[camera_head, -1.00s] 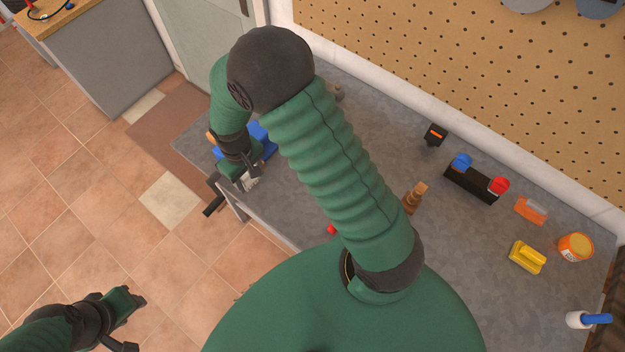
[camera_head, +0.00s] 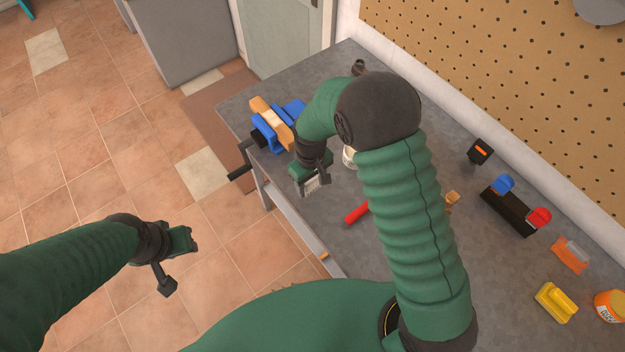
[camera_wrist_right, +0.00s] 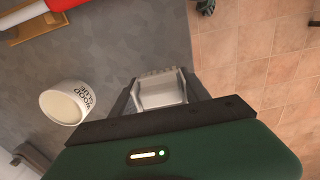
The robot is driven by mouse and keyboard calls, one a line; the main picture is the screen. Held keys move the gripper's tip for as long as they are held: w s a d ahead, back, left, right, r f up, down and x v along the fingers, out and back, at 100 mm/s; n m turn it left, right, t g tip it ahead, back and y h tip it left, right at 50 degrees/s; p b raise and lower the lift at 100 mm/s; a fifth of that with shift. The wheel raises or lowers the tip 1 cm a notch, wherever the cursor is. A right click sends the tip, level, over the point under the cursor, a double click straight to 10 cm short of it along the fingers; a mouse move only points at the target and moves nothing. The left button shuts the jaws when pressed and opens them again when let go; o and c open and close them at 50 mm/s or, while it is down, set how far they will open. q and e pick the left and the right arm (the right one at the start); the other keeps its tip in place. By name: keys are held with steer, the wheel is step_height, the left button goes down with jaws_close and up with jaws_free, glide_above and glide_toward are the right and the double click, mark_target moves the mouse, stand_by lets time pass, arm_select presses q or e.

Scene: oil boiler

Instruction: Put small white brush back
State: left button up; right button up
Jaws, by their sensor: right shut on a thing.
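The small white brush (camera_head: 311,184) is in my right gripper (camera_head: 315,176), over the bench near its front edge. In the right wrist view the brush (camera_wrist_right: 161,92) sits between the two fingers, its bristle end pointing away from the palm; much of its handle is hidden. My right gripper is shut on it. My left gripper (camera_head: 180,264) is over the tiled floor left of the bench, with its fingers apart and nothing between them.
A blue vise (camera_head: 270,132) with a wooden piece is on the bench's left end. A white wood glue pot (camera_wrist_right: 68,103) and a red-handled tool (camera_head: 357,212) are near the right gripper. A black holder (camera_head: 508,210), orange item (camera_head: 570,254) and yellow item (camera_head: 556,302) lie right.

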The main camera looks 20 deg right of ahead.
mark_target(312, 184)
steer(key=shift+w+d, duration=0.3)
steer(key=shift+w, duration=0.4)
steer(key=shift+w+d+f+p, duration=0.15)
steer(key=shift+f+p, duration=0.15)
step_height(312, 184, down, 3)
steer(key=shift+r+p, duration=0.15)
steer(key=shift+p, duration=0.3)
steer(key=shift+f, duration=0.4)
steer(key=o, duration=1.3)
steer(key=shift+r, duration=0.1)
